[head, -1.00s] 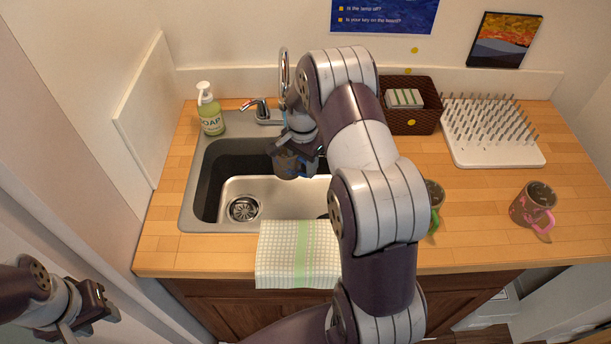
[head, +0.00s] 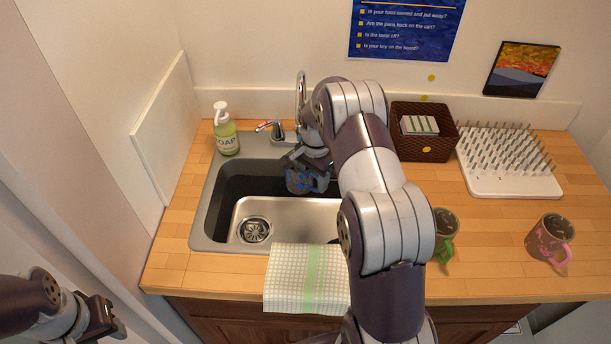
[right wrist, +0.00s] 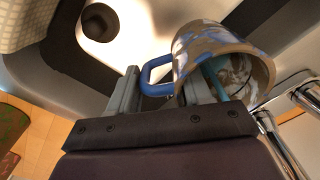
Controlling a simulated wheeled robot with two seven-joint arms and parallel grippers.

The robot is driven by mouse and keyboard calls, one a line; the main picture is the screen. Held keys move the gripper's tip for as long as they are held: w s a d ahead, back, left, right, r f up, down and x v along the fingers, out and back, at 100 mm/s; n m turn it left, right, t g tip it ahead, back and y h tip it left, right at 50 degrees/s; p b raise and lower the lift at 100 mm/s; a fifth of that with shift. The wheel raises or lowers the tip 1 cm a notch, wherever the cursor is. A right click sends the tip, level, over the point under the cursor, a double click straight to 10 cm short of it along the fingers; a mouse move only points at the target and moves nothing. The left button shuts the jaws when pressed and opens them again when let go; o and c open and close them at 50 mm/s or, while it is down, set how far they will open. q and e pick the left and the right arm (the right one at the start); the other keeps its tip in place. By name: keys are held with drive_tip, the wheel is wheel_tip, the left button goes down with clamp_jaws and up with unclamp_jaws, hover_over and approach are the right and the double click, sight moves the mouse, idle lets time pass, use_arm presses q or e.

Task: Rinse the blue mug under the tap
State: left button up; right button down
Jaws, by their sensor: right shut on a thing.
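The blue mug (head: 303,181), brown-grey with blue patches and a blue handle, is over the sink (head: 225,190), near the back edge. My right gripper (head: 312,165) is shut on it. In the right wrist view the mug (right wrist: 205,45) is tilted, its blue handle (right wrist: 153,78) between the fingers (right wrist: 162,92).
A soap bottle (head: 226,132) stands at the sink's back left corner. A checked cloth (head: 300,280) hangs over the front edge. A green-handled mug (head: 445,225) and a pink-handled mug (head: 545,240) stand right. A basket (head: 440,148) and spiked drying rack (head: 510,185) are behind them.

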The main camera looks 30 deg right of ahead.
drive_tip(key=shift+s+d, duration=0.2)
drive_tip(key=shift+d, duration=0.35)
drive_tip(key=shift+w+a, duration=0.25)
drive_tip(key=shift+a, duration=0.35)
drive_tip(key=shift+d, duration=0.1)
drive_tip(key=shift+s+d+p, duration=0.25)
drive_tip(key=shift+d+p, duration=0.05)
drive_tip(key=shift+d, duration=0.2)
drive_tip(key=shift+w+a, duration=0.1)
drive_tip(key=shift+a, duration=0.1)
